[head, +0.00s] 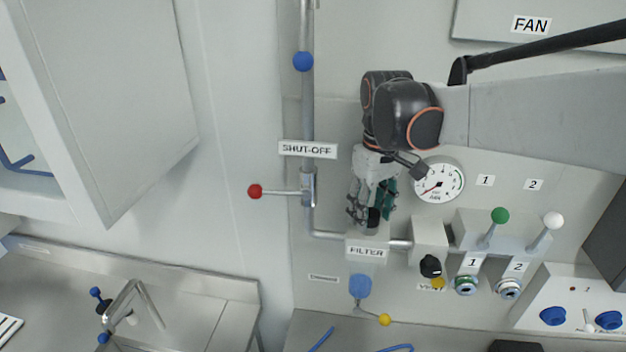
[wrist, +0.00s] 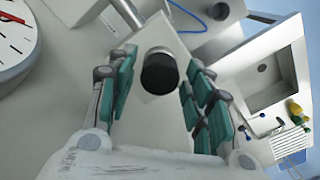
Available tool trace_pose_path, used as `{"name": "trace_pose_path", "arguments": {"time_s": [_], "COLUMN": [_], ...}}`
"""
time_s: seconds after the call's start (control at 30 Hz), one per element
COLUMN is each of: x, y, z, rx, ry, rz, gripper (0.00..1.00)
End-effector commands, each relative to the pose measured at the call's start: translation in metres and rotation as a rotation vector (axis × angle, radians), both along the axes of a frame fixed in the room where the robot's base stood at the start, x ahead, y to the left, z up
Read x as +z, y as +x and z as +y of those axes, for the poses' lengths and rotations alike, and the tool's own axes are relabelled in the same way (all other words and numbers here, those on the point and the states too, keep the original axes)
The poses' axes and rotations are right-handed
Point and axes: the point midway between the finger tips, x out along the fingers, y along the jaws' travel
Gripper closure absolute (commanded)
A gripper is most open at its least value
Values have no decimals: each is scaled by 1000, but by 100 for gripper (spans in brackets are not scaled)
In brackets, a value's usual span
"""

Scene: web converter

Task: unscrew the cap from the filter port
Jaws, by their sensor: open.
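The cap (wrist: 159,74) is black and round and sits on top of the light filter block (wrist: 165,38). In the head view the cap (head: 374,216) shows just above the block labelled FILTER (head: 367,240). My gripper (wrist: 160,85) is open, with green finger pads on either side of the cap. A gap shows between the pads and the cap on both sides in the wrist view. In the head view my gripper (head: 371,208) comes down from above onto the filter block and partly hides the cap.
A shut-off lever with a red knob (head: 255,191) stands left of the filter. A pressure gauge (head: 439,179) is close to the right of my gripper. Valve levers with green (head: 499,215) and white (head: 553,220) knobs stand further right. A yellow-knobbed lever (head: 384,319) is below.

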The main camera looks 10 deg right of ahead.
Motion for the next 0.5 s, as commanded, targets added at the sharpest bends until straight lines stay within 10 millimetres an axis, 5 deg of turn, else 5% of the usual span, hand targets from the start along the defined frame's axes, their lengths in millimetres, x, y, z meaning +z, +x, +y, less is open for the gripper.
{"name": "trace_pose_path", "arguments": {"time_s": [0.3,0.5], "x": [0,0], "y": [0,0], "z": [0,0], "rx": [-23,-212], "ry": [0,0], "rz": [0,0], "gripper": [53,53]}}
